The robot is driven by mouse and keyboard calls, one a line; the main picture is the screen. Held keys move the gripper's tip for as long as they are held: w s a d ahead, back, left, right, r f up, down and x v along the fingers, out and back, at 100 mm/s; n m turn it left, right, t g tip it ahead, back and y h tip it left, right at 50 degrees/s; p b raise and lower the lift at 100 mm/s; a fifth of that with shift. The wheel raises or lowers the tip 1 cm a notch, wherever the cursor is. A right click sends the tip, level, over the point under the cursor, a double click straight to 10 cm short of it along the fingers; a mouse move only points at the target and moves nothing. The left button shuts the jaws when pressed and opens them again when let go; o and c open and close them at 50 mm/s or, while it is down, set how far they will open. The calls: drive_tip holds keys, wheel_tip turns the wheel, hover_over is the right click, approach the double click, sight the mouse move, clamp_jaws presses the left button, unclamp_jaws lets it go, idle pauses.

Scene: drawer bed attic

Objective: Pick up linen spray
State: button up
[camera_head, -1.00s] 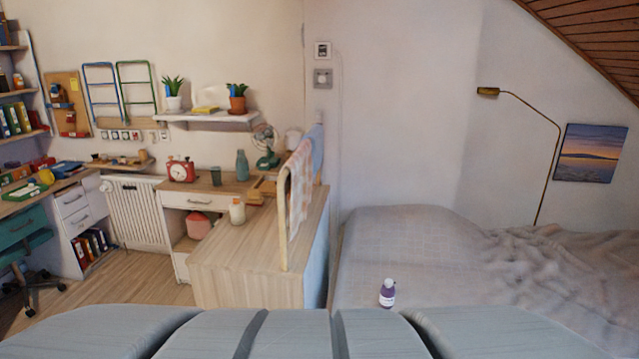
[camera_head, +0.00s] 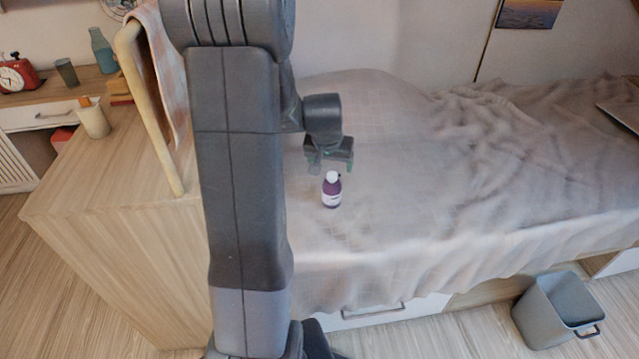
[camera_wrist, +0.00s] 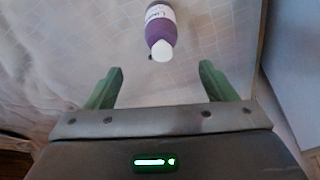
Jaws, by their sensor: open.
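The linen spray is a small purple bottle (camera_head: 332,194) with a white cap and a pale label. It stands on the bed cover near the bed's front left part. My gripper (camera_head: 330,168) is just above and behind it in the head view, pointing down. In the wrist view, the bottle (camera_wrist: 160,28) shows at top centre, beyond the two green fingertips (camera_wrist: 160,84). The fingers are spread apart with nothing between them. The bottle is apart from the fingers.
The bed (camera_head: 450,200) has a rumpled grey-beige cover. A grey bin (camera_head: 555,312) stands on the floor at right. The cover right of the bottle is clear.

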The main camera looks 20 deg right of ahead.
sight(333, 178)
drive_tip(key=b+x, duration=0.1)
drive_tip(key=x, duration=0.7)
drive_tip(key=shift+d+f, duration=0.1)
drive_tip(key=shift+f, duration=0.1)
drive_tip(key=shift+a+b+x, duration=0.1)
drive_tip(key=shift+b+x, duration=0.2)
drive_tip(key=shift+x, duration=1.05)
drive_tip(key=shift+a+b+x, duration=0.15)
drive_tip(key=shift+b+x, duration=0.1)
drive_tip(key=shift+x, duration=1.1)
drive_tip(key=shift+w, duration=0.1)
drive_tip(key=c, duration=1.1)
